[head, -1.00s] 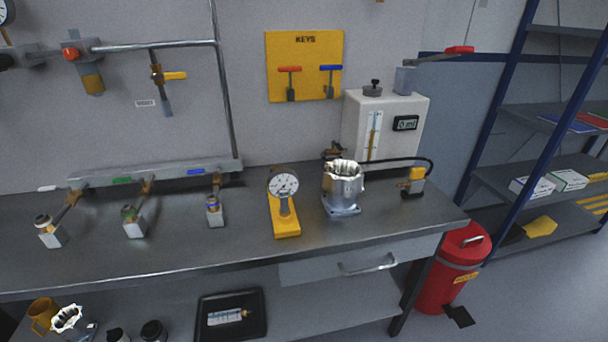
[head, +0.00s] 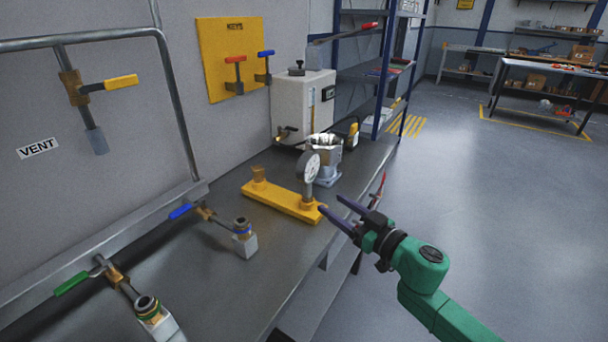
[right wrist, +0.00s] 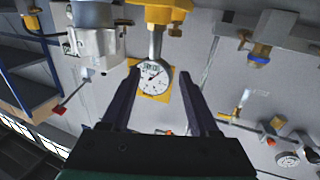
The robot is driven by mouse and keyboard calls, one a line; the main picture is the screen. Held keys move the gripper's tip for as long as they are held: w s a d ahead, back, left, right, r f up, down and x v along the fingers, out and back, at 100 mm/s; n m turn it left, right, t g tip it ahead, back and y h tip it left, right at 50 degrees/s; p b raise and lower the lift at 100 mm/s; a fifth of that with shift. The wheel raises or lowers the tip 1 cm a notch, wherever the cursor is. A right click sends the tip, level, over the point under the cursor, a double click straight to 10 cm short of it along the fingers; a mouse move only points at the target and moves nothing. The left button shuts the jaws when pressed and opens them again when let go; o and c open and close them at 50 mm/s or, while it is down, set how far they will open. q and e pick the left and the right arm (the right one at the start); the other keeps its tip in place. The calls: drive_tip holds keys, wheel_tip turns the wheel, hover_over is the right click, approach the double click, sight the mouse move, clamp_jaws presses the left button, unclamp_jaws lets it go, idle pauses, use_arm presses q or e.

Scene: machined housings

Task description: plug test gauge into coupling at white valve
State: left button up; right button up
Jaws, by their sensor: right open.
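The test gauge (head: 311,167) has a round white dial on a short stem and stands upright at the near end of a yellow stand (head: 282,203) on the bench. My right gripper (head: 330,202) is open and empty, just right of the gauge at stem height. In the right wrist view the gauge dial (right wrist: 154,79) appears upside down between the two spread fingers, apart from them. Couplings on blocks show at the blue valve (head: 180,212) and the green valve (head: 70,284). The white valve and its coupling are out of view. My left gripper is not in view.
A machined housing (head: 325,160) stands behind the gauge, near a white tank unit (head: 303,105). A yellow key board (head: 231,60) hangs on the wall. A pipe with a yellow-handled valve (head: 121,82) is at upper left. Bare bench lies between the blue-valve coupling and the stand.

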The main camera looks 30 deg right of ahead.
sight(307, 196)
drive_tip(key=w, duration=0.5)
drive_tip(key=shift+w+d+f, duration=0.15)
drive_tip(key=shift+w+f, duration=0.05)
drive_tip(key=shift+w, duration=0.15)
drive_tip(key=shift+w+a+r, duration=0.1)
drive_tip(key=shift+w+a, duration=0.3)
drive_tip(key=shift+w, duration=0.2)
drive_tip(key=x, duration=0.5)
drive_tip(key=shift+p, duration=0.4)
drive_tip(key=shift+s, duration=0.15)
drive_tip(key=shift+c, duration=0.9)
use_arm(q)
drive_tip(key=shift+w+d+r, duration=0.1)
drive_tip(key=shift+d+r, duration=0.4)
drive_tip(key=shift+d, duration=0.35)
use_arm(e)
clamp_jaws()
